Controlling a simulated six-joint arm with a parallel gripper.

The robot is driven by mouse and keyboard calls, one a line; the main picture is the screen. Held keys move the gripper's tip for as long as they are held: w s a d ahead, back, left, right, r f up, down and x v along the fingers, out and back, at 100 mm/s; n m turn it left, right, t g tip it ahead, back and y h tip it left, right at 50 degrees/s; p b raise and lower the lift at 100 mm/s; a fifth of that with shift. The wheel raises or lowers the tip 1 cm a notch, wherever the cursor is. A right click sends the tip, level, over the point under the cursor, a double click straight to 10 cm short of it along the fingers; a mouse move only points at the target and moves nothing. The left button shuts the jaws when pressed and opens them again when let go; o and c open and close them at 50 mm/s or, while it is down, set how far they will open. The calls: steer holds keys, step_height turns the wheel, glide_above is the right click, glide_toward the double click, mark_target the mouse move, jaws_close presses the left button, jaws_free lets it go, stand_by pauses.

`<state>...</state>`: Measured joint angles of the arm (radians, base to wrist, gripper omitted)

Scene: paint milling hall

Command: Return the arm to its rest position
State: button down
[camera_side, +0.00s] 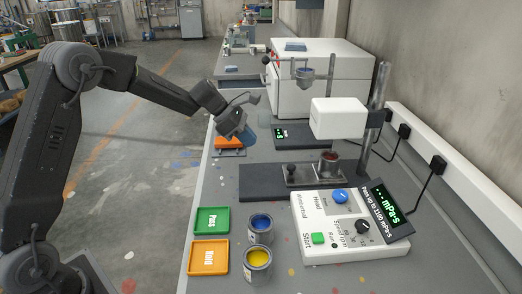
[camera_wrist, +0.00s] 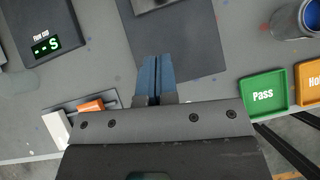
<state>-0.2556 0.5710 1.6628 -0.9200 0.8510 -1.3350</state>
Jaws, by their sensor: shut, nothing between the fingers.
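My gripper (camera_side: 249,137) hangs above the bench near its left edge, by an orange block. Its two blue fingers show in the wrist view (camera_wrist: 154,78), pressed together with nothing between them. The fingers point down over the bench, close to a dark grey plate (camera_wrist: 178,42). My arm reaches in from the left in the side view. I cannot tell the exact height of the fingertips above the bench.
The Pass tray (camera_side: 212,220) and Hold tray (camera_side: 208,257) look empty, beside blue (camera_side: 260,228) and yellow (camera_side: 257,264) paint cans. An orange block (camera_wrist: 91,105) lies left of my fingers.

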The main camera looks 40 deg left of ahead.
steer(key=s+d+r+m+y, duration=0.1)
steer(key=s+d+r+m, duration=0.2)
steer(key=s+r+m, duration=0.4)
steer(key=s+d+r+m+y, duration=0.25)
steer(key=s+r+m, duration=0.2)
steer(key=s, duration=0.55)
steer(key=s+f+m+y, duration=0.2)
steer(key=s+m+y, duration=0.1)
steer(key=s+m, duration=1)
steer(key=s, duration=0.4)
steer(key=shift+s+m+t, duration=0.2)
steer(key=shift+m+t, duration=0.15)
steer(key=shift+t, duration=0.05)
steer(key=c, duration=1.9)
jaws_free()
